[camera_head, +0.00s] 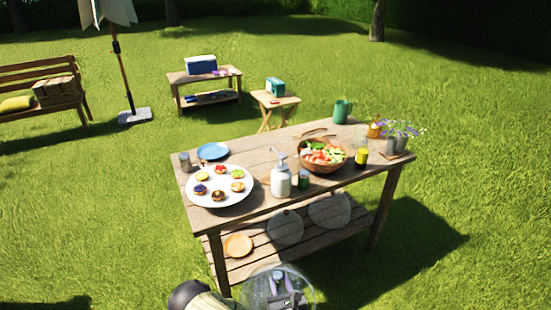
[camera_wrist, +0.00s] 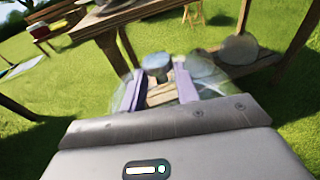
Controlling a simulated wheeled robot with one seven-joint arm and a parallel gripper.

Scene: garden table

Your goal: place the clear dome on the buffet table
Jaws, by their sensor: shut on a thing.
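The clear dome (camera_head: 256,282) is see-through and sits at the bottom of the head view, in front of the buffet table (camera_head: 252,156). My gripper (camera_head: 282,283) shows through it and is shut on it. In the wrist view my two purple fingers (camera_wrist: 158,90) flank a rounded grey-blue piece, with the dome's clear wall (camera_wrist: 214,82) spreading around them. The exact grip point is hard to make out. The dome is in the air, lower than the tabletop and apart from it.
The tabletop holds a white plate of tarts (camera_head: 228,196), a blue plate (camera_head: 213,151), a pump bottle (camera_head: 281,181), a small jar (camera_head: 303,181) and a salad bowl (camera_head: 318,168). Clear round items (camera_head: 285,228) and an orange plate (camera_head: 238,246) lie on the lower shelf. Bare wood shows at the back middle.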

